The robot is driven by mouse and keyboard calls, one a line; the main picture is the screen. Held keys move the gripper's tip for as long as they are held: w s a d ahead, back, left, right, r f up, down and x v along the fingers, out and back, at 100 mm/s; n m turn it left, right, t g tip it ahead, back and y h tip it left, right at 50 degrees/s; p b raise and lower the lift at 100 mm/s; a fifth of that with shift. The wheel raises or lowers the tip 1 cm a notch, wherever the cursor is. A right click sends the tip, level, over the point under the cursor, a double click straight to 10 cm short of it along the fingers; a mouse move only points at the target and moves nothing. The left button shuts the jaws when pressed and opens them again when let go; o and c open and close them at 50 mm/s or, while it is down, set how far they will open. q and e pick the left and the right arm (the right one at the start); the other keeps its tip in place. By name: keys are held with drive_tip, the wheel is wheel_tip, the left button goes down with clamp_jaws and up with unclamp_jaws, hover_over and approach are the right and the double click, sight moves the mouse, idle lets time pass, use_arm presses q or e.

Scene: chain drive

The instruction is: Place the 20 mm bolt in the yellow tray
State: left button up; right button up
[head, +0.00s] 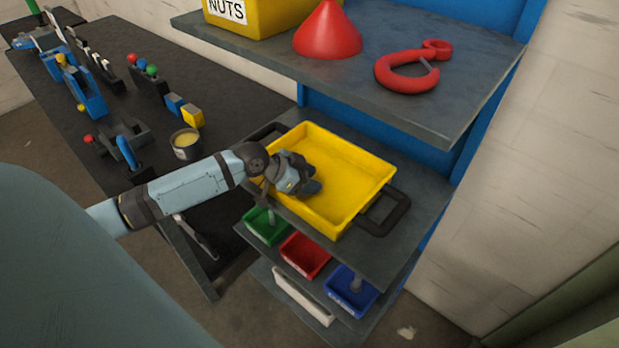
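The yellow tray (369,193) with black handles sits on the middle shelf of the rack. My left gripper (309,186) reaches in from the left, with its dark fingers over the left part of the tray. I cannot tell whether the fingers are open or shut, or whether they hold anything. I cannot make out a bolt in the tray, and the gripper hides part of its floor. My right gripper is not in view.
Below are a green bin (256,228), a red bin (305,262) and a blue bin (344,300). The upper shelf (440,118) holds a yellow NUTS box (275,18), a red cone (328,32) and a red hook (400,82). A dark workbench (105,28) with tools stands left.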

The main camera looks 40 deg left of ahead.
use_arm(q)
drive_tip(key=shift+r, duration=0.1)
drive_tip(key=v, duration=1.2)
drive_tip(key=shift+d, duration=0.1)
idle(0.3)
